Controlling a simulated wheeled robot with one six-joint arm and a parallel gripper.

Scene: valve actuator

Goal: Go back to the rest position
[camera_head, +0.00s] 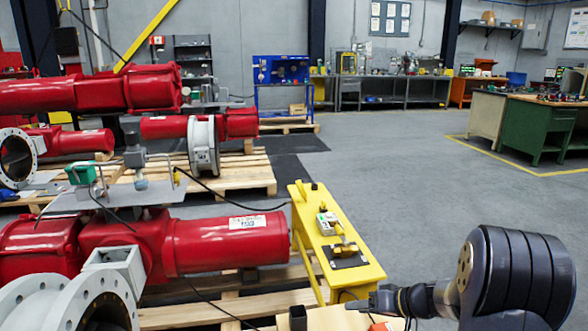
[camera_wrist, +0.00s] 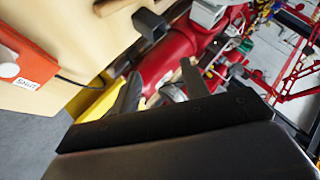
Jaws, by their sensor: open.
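My gripper (camera_head: 362,303) is at the lower right of the head view, pointing left, beyond the front end of the yellow stand (camera_head: 356,270). In the wrist view my gripper (camera_wrist: 160,86) shows two dark fingers spread apart with nothing between them. It is open and empty. The red valve actuator (camera_head: 225,243) lies to the left of the gripper in the head view, apart from it. Part of the red actuator (camera_wrist: 172,58) also shows past the fingers in the wrist view.
A beige surface (camera_wrist: 70,35) carries an orange box (camera_wrist: 25,62) with a white label and a black square tube (camera_wrist: 150,25). Wooden pallets (camera_head: 235,172) hold more red actuators at left. Green and cream workbenches (camera_head: 537,132) stand at right. The grey floor between is clear.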

